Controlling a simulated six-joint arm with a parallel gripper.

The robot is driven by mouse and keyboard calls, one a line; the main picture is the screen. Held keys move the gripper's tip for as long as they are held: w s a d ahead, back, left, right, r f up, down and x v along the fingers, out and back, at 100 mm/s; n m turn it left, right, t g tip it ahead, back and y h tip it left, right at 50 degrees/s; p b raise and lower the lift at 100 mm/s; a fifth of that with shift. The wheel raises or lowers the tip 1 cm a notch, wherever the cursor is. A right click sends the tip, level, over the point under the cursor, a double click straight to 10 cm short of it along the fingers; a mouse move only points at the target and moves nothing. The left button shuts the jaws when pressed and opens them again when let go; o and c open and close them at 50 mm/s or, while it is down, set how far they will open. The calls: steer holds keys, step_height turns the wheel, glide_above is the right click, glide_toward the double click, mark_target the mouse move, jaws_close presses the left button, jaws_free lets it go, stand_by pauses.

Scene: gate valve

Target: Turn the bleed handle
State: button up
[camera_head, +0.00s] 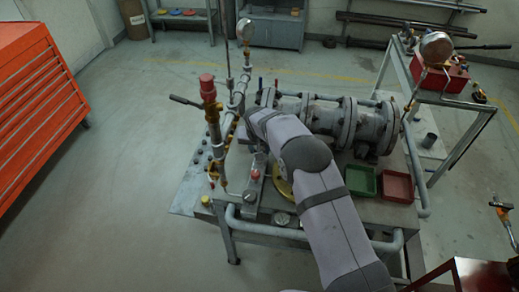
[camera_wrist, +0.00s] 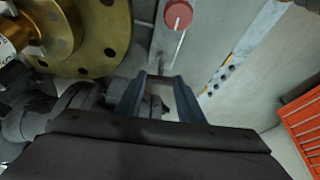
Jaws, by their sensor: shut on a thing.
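In the wrist view my gripper (camera_wrist: 159,79) has its two dark fingers on either side of a small grey bar (camera_wrist: 160,81) that spans between the fingertips. It appears to be the bleed handle, and the fingers are shut on it. Most of the handle and its mount are hidden by the fingers and my wrist. In the head view my arm reaches over the bench to the grey pipework, and its own links hide the gripper and the handle.
A red round knob (camera_wrist: 178,14) and a brass flange (camera_wrist: 91,32) are close by in the wrist view. In the head view a red-capped valve (camera_head: 207,88) stands left of my arm. Green (camera_head: 361,181) and red (camera_head: 395,186) trays lie right. An orange cabinet (camera_head: 38,105) stands far left.

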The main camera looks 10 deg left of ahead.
steer(key=n+b, duration=0.1)
steer(key=n, duration=0.1)
steer(key=n+y, duration=0.1)
steer(key=shift+w+d+f+n+y+b, duration=0.1)
steer(key=shift+d+n+y+b, duration=0.05)
steer(key=shift+n+y+b, duration=0.2)
steer(key=n+b, duration=0.2)
steer(key=n+g+y+b, duration=0.1)
steer(key=n, duration=0.1)
steer(key=shift+w+d+f+n+b, duration=0.1)
steer(key=shift+w+n+b, duration=0.05)
steer(key=shift+n+b, duration=0.2)
steer(key=n+g+y+b, duration=0.1)
steer(key=n, duration=0.1)
steer(key=shift+n, duration=0.4)
steer(key=shift+w+r+n+g, duration=0.15)
steer(key=shift+n+g, duration=0.15)
steer(key=shift+n, duration=0.45)
steer(key=shift+s+r+n+g, duration=0.1)
steer(key=shift+n+g, duration=0.2)
steer(key=shift+n, duration=0.45)
steer(key=o, duration=1.1)
steer(key=shift+c, duration=0.2)
steer(key=shift+d, duration=0.1)
